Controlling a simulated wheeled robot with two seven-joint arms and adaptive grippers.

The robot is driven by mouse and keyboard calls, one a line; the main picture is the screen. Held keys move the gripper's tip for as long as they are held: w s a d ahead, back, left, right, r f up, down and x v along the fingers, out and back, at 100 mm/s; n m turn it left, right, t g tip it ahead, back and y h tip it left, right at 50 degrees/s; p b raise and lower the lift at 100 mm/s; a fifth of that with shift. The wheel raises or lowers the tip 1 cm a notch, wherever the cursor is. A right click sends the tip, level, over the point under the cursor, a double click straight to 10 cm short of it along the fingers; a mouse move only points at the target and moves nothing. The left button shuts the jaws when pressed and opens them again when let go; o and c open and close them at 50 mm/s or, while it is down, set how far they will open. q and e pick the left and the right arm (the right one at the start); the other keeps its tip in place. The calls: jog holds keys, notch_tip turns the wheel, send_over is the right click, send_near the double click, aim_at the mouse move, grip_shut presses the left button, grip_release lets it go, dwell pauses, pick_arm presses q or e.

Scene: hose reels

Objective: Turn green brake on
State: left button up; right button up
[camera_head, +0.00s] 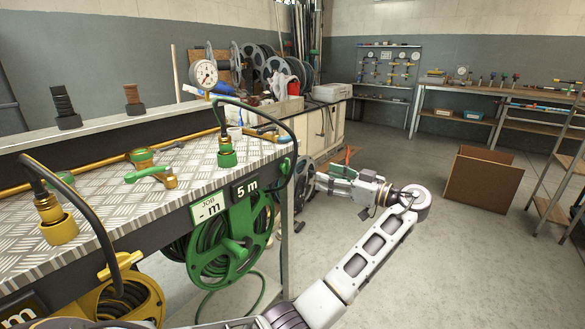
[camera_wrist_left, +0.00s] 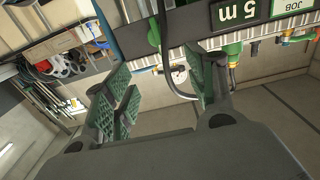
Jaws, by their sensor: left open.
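The green hose reel (camera_head: 232,240) hangs under the bench front, below the "5 m" sign (camera_head: 245,189). A green lever (camera_head: 150,175) on a brass body lies on the bench top. I cannot tell which part is the green brake. My left gripper (camera_head: 318,182) is to the right of the green reel, apart from it, pointing left toward the bench end. In the left wrist view, its green-padded fingers (camera_wrist_left: 165,88) are spread and hold nothing. The "5 m" sign (camera_wrist_left: 237,11) shows upside down there, with a black hose (camera_wrist_left: 178,75) between the fingers in the picture. My right gripper is out of sight.
A yellow hose reel (camera_head: 125,300) hangs at the bench's front left. Black hoses arch over the checkered metal bench top (camera_head: 95,215). A pressure gauge (camera_head: 204,73) stands at the back. A brown box (camera_head: 482,180) sits on the open floor at right.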

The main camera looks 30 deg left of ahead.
aim_at(289, 165)
pick_arm(q)
jog(key=shift+a, duration=0.1)
jog(key=a+b, duration=0.1)
jog(key=a, duration=0.3)
jog(key=a+b, duration=0.1)
jog(key=a, duration=0.3)
jog(key=w+a+b, duration=0.1)
jog(key=a, duration=0.3)
jog(key=shift+f+b, duration=0.1)
jog(key=shift+b, duration=0.2)
jog(key=shift+a, duration=0.8)
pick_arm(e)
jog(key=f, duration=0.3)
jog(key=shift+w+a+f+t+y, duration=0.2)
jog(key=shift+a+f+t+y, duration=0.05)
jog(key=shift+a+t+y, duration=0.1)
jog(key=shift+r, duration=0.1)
pick_arm(q)
jog(key=shift+c, duration=1.3)
jog(key=c, duration=0.7)
